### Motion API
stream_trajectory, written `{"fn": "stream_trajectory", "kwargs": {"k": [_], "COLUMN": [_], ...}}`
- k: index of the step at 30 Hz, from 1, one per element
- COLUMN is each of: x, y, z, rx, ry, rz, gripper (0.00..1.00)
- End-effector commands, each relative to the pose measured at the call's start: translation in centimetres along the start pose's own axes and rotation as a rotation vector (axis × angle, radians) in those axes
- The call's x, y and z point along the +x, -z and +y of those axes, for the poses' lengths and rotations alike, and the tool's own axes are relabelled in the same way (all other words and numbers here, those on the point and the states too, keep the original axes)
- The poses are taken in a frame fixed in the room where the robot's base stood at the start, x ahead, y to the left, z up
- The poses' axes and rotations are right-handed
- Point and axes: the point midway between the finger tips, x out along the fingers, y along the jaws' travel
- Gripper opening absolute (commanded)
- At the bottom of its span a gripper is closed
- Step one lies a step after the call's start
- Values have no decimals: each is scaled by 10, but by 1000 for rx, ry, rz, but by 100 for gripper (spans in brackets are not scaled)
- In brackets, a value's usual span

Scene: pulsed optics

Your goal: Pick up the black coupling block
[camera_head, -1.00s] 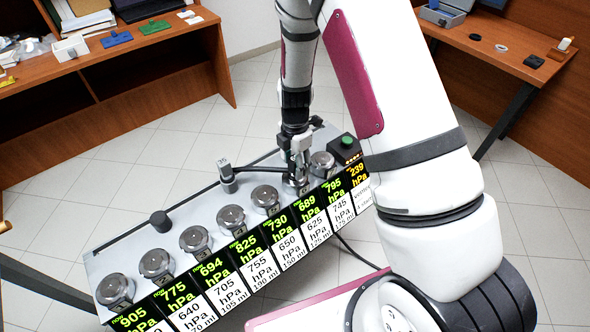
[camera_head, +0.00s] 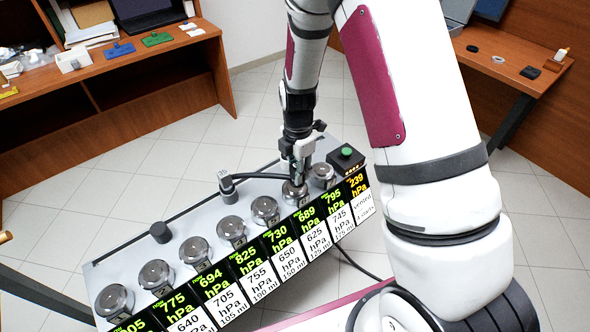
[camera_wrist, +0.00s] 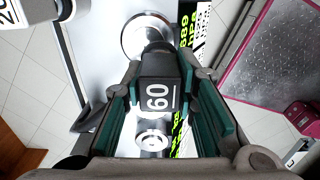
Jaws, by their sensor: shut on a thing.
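The black coupling block (camera_wrist: 158,94) is between the two fingers of my gripper (camera_wrist: 160,110) in the wrist view. Its face carries a white "60" and a line. My gripper (camera_head: 301,168) is shut on it. In the head view my gripper is low over the grey bench unit, just above a round metal port (camera_head: 294,192) near its right end. The block is mostly hidden there by the fingers. I cannot tell whether its lower end is clear of the unit.
The grey bench unit (camera_head: 186,222) carries several round metal ports and a row of hPa displays (camera_head: 245,262). A black hose (camera_head: 260,175) runs from a grey post (camera_head: 226,183) towards my gripper. A green-button box (camera_head: 345,158) stands close at right. Wooden desks (camera_head: 170,65) stand behind.

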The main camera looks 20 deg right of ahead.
Motion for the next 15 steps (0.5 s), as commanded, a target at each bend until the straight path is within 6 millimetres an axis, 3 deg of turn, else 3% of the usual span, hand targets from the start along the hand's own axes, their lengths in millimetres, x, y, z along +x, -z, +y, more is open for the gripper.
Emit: {"fn": "stream_trajectory", "kwargs": {"k": [9,15], "x": [-8,-12], "y": [22,32], "z": [-80,-116], "rx": [0,0], "ry": [1,-1], "rz": [1,1], "gripper": [0,0]}}
